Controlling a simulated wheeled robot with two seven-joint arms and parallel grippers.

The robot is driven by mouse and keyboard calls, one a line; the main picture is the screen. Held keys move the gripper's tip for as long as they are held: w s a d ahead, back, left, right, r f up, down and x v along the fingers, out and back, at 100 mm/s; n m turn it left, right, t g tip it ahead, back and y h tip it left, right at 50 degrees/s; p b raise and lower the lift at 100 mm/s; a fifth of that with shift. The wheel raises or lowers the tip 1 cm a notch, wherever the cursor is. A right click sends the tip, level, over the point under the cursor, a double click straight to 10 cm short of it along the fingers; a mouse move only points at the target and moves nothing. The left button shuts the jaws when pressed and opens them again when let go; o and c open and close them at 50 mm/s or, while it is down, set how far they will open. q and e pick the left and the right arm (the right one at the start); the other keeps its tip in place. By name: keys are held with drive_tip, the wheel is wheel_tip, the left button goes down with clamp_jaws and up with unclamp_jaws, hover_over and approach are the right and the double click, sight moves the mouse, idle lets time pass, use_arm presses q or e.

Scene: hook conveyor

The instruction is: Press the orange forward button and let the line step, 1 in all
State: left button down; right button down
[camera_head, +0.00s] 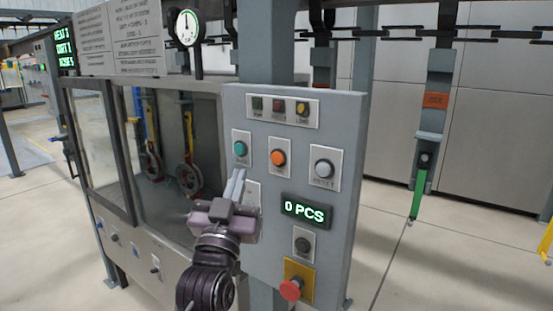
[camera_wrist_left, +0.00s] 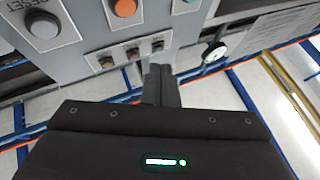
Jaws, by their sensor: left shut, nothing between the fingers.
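The orange button (camera_head: 278,157) sits on the grey control panel (camera_head: 335,200), between a teal button (camera_head: 240,148) and a grey reset button (camera_head: 323,168). The orange button also shows at the top of the left wrist view (camera_wrist_left: 124,7). My left gripper (camera_head: 238,175) is shut and empty in front of the panel, with its fingertips a little below and left of the orange button. I cannot tell whether the fingertips touch the panel. A display (camera_head: 305,210) on the panel reads 0 PCS. My right gripper is not in view.
A red emergency stop (camera_head: 291,289) and a dark knob (camera_head: 303,244) are low on the panel. Three small lamps (camera_head: 280,107) are at its top. A windowed cabinet (camera_head: 160,210) stands to the left. A hook carrier (camera_head: 430,130) hangs from the overhead chain at the right.

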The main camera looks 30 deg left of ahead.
sight(277, 158)
use_arm(q)
drive_tip(key=w+p, duration=0.1)
drive_tip(key=w, duration=0.7)
drive_tip(key=shift+w+d+p, duration=0.25)
drive_tip(key=shift+d+p, duration=0.05)
drive_tip(key=shift+d, duration=0.05)
drive_tip(key=shift+w, duration=0.15)
idle(1.6)
drive_tip(key=shift+w, duration=0.25)
